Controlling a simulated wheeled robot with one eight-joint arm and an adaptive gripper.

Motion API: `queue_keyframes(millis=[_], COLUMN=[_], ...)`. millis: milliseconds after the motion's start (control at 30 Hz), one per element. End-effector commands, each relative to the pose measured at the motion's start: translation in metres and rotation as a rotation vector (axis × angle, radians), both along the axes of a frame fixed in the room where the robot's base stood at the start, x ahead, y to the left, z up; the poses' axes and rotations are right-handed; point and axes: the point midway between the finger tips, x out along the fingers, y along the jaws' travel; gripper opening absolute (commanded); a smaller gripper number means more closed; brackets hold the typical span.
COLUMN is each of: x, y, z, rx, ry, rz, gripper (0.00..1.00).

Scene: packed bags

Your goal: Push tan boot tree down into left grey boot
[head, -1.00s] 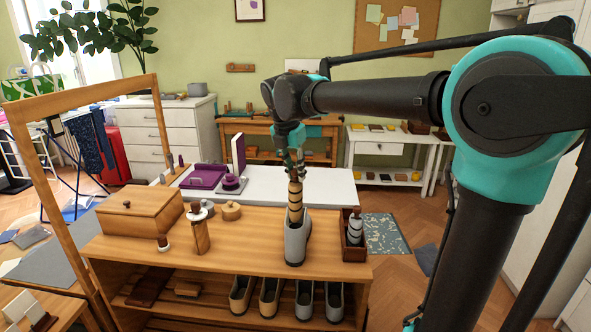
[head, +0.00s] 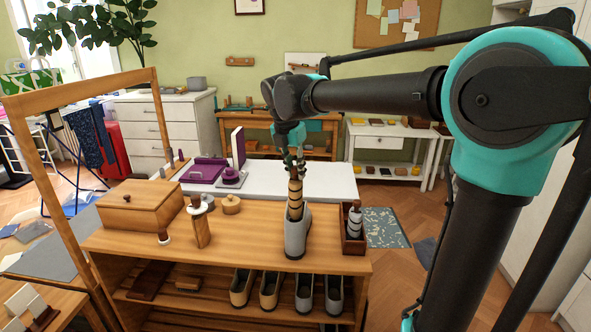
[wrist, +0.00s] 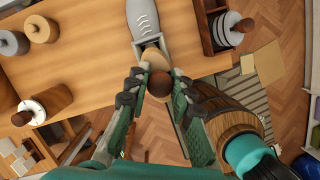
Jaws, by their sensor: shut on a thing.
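The tan boot tree (head: 295,206), with dark bands, stands upright with its lower part inside the grey boot (head: 296,236). The boot is upright on the wooden rack top (head: 250,245). My gripper (head: 295,166) is above the boot, shut on the tree's upper end. In the wrist view, my fingers (wrist: 159,84) close around the tree's brown round knob (wrist: 159,85). A tan part of the tree (wrist: 155,60) shows beyond it in the boot's opening, and the grey laced boot (wrist: 143,20) points away. The tree's lower end is hidden inside the boot.
A dark wooden box (head: 355,245) with a striped boot tree stands close right of the boot. A lidded wooden box (head: 140,208) and several wooden pieces are at left. More shoes (head: 270,288) sit on the shelf below. The top between is clear.

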Motion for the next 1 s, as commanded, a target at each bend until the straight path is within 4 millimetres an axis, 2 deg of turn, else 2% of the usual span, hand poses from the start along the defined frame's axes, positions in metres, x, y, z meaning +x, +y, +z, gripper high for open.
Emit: queue_keyframes(millis=[1000], x=[0.000], y=[0.000], z=[-0.036], rx=[0.000], ry=[0.000], rz=[0.000], gripper=[0.00])
